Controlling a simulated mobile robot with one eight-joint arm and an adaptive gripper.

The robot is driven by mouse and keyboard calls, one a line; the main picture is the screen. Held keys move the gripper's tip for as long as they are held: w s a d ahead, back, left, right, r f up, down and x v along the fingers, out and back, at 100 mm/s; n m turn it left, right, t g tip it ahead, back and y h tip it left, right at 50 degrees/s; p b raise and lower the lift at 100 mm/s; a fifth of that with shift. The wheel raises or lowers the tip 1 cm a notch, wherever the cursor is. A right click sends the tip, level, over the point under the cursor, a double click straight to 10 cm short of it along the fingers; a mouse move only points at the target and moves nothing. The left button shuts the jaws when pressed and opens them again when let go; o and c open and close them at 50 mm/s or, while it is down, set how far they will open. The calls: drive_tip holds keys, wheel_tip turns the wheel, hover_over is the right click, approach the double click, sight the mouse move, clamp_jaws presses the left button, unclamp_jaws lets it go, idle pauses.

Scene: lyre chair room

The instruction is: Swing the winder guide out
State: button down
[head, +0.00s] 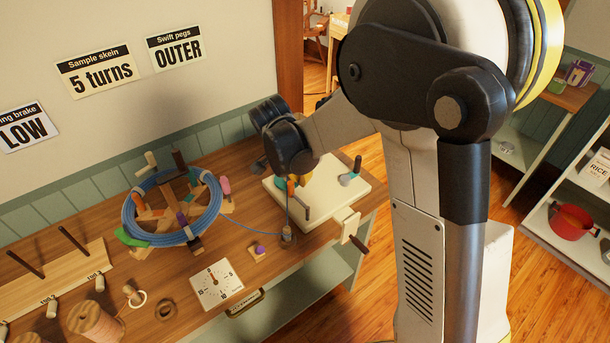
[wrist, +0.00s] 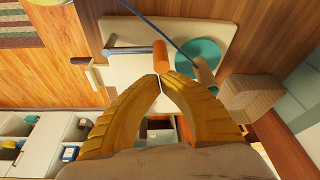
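The winder's pale board (head: 335,195) sits at the bench's right end; it also fills the top of the wrist view (wrist: 215,25). On it, a grey bar (wrist: 128,50), seemingly the guide, ends at an upright orange knob (wrist: 161,58). A teal disc (wrist: 192,50) and a tan cylinder (wrist: 205,72) stand to its right. My gripper (wrist: 160,78) has its yellow fingertips together just below the orange knob in the picture, holding nothing visible. Whether they touch the knob I cannot tell. In the head view my wrist partly hides the winder.
A blue skein (head: 140,222) sits on the pegged swift left of the winder, with blue yarn running to the winder side. A dial card (head: 215,285) lies in front. A crank handle (head: 355,240) sticks out at the board's front right. Shelves (head: 560,215) stand at far right.

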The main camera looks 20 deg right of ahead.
drive_tip(key=shift+a, duration=0.1)
drive_tip(key=shift+s+a+n, duration=0.3)
drive_tip(key=shift+a+n, duration=0.2)
drive_tip(key=shift+a, duration=0.3)
